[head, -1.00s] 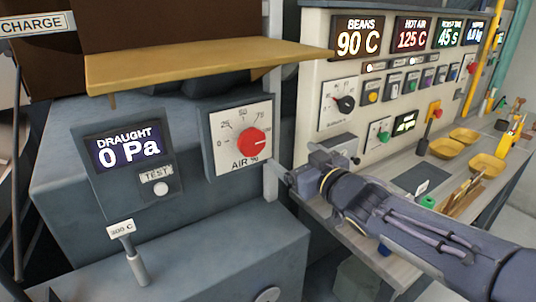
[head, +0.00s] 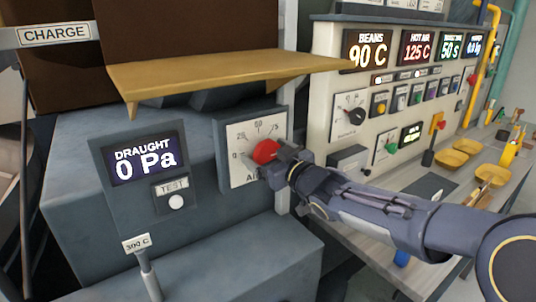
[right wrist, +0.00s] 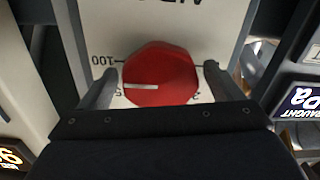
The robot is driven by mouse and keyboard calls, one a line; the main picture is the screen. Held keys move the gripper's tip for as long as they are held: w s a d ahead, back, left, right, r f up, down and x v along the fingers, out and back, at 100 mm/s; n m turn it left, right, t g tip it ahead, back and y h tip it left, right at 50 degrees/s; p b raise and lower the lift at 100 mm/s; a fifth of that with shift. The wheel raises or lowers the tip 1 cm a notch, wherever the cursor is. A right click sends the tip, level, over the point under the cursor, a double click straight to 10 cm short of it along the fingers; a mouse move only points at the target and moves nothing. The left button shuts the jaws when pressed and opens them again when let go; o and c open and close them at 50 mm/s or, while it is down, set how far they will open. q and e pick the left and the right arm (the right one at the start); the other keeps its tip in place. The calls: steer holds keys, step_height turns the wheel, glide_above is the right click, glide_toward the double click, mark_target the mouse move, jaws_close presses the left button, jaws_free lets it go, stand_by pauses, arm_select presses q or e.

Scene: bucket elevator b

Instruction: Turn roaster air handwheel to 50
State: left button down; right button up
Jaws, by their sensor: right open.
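The red air handwheel (head: 264,151) sits on a white dial plate (head: 240,133) marked 0, 25, 50, 75 and 100. In the right wrist view the open fingers (right wrist: 160,72) stand on either side of the handwheel (right wrist: 160,68), with small gaps visible. My left gripper is not in view.
A draught display (head: 143,164) reading 0 Pa and a test button (head: 176,201) are left of the dial. A yellow-brown shelf (head: 225,76) overhangs above. A lever (head: 145,265) stands at lower left. A control panel (head: 330,105) stands to the right.

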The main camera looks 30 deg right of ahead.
steer(key=c, duration=1)
steer(key=shift+n, duration=0.3)
steer(key=n+b, duration=0.2)
steer(key=shift+f+n, duration=0.15)
steer(key=shift+n, duration=0.15)
steer(key=n+b, duration=0.2)
steer(key=n, duration=0.3)
steer(key=shift+a+b, duration=0.1)
steer(key=shift+b, duration=0.2)
steer(key=n+b, duration=0.1)
steer(key=n, duration=0.3)
steer(key=shift+n+b, duration=0.3)
steer(key=shift+n, duration=0.1)
steer(key=n+b, duration=0.1)
steer(key=n, duration=0.3)
steer(key=shift+n, duration=0.3)
